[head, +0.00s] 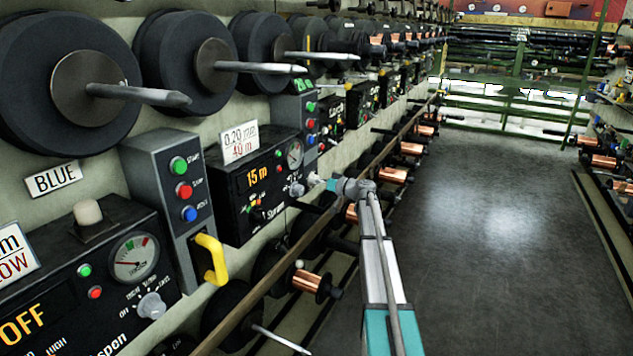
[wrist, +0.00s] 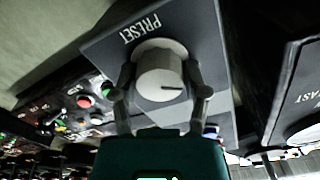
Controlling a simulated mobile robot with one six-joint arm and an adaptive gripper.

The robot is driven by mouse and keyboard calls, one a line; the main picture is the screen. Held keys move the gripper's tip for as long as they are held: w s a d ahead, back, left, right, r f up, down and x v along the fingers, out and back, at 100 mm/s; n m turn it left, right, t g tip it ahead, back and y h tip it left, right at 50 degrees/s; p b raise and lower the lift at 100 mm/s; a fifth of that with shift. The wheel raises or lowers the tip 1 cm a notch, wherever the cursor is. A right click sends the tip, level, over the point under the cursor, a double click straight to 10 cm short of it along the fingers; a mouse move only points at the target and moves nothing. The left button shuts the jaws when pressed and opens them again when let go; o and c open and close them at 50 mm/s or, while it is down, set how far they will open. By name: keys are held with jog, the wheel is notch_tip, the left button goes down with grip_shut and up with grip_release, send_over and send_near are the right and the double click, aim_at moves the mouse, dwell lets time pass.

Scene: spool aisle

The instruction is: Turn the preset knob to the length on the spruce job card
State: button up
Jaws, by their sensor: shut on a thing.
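The white preset knob (wrist: 160,76) sits on a dark grey box face (wrist: 112,44) marked PRESET, which appears upside down in the wrist view. A dark pointer line on the knob points to the right in that view. My gripper (wrist: 163,92) is shut on the knob, one finger on each side. In the head view my gripper (head: 328,184) is at the right end of the spruce panel (head: 232,205). The panel's orange display (head: 257,177) reads 15 m. The job card (head: 240,143) above it reads 0.20 mm and 40 m in red.
A grey button box (head: 150,165) and a yellow handle (head: 211,258) stand left of the spruce panel. The aspen panel (head: 70,265), with display OFF, is nearer. Copper spools (head: 308,281) line a rail below. The aisle floor (head: 480,220) on the right is clear.

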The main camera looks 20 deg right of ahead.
jog(key=m, duration=0.6)
jog(key=shift+w+d, duration=0.1)
jog(key=m, duration=0.5)
jog(key=shift+m, duration=0.4)
jog(key=m, duration=0.5)
jog(key=shift+f+m, duration=0.1)
jog(key=shift+m, duration=0.2)
jog(key=m, duration=0.5)
jog(key=shift+m, duration=0.4)
jog(key=o, duration=1.1)
jog(key=shift+o, duration=0.2)
jog(key=shift+f, duration=0.1)
jog(key=v, duration=1.2)
